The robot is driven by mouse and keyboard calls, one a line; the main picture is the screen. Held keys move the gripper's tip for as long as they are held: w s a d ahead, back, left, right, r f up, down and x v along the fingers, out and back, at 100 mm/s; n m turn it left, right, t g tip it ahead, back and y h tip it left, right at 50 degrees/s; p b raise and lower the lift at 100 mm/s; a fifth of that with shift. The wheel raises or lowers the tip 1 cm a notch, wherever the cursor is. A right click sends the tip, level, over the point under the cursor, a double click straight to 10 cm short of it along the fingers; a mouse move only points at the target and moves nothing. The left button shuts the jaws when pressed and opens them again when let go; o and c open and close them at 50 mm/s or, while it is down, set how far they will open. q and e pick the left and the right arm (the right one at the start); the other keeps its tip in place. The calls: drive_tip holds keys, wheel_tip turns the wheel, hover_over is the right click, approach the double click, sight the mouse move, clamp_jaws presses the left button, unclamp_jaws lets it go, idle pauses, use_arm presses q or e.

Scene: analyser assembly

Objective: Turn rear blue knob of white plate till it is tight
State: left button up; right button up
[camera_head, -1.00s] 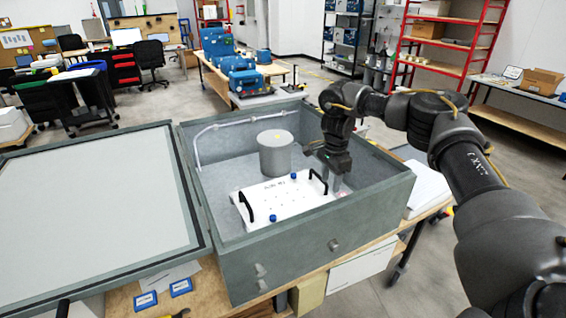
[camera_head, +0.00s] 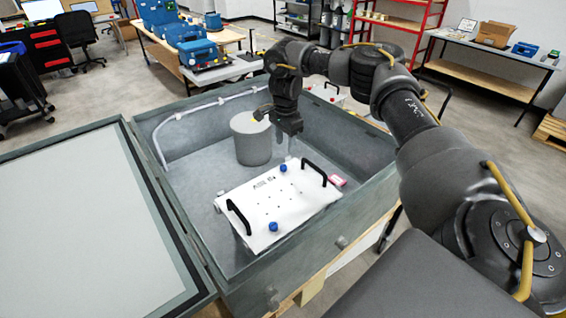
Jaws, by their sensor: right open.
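The white plate (camera_head: 262,205) lies inside the open grey box (camera_head: 345,222), with a black handle at each end. Its rear blue knob (camera_head: 283,168) stands near the plate's far edge. Its front blue knob (camera_head: 273,227) stands near the near edge. My right gripper (camera_head: 284,152) points down, open and empty, just above and behind the rear blue knob. My left gripper is not in view.
A grey cylinder (camera_head: 251,139) stands in the box behind the plate, close to my right gripper. A white pipe (camera_head: 190,111) runs along the back wall. A small red item (camera_head: 337,181) lies beside the right handle. The open lid (camera_head: 85,225) extends left.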

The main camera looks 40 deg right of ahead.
hover_over(284, 166)
wheel_tip(284, 166, down, 4)
drive_tip(key=shift+s+a+f, duration=0.1)
drive_tip(key=shift+s+a, duration=0.05)
drive_tip(key=f, duration=0.4)
drive_tip(key=shift+w+f, duration=0.2)
drive_tip(key=shift+w, duration=0.05)
drive_tip(key=shift+s+f, duration=0.15)
drive_tip(key=shift+f, duration=0.2)
drive_tip(key=shift+s+f, duration=0.1)
drive_tip(key=shift+f, duration=0.1)
drive_tip(key=shift+w+f, duration=0.2)
drive_tip(key=shift+f, duration=0.15)
clamp_jaws()
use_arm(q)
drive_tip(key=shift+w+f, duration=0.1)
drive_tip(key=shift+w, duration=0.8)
use_arm(e)
drive_tip(key=shift+s+r, duration=0.1)
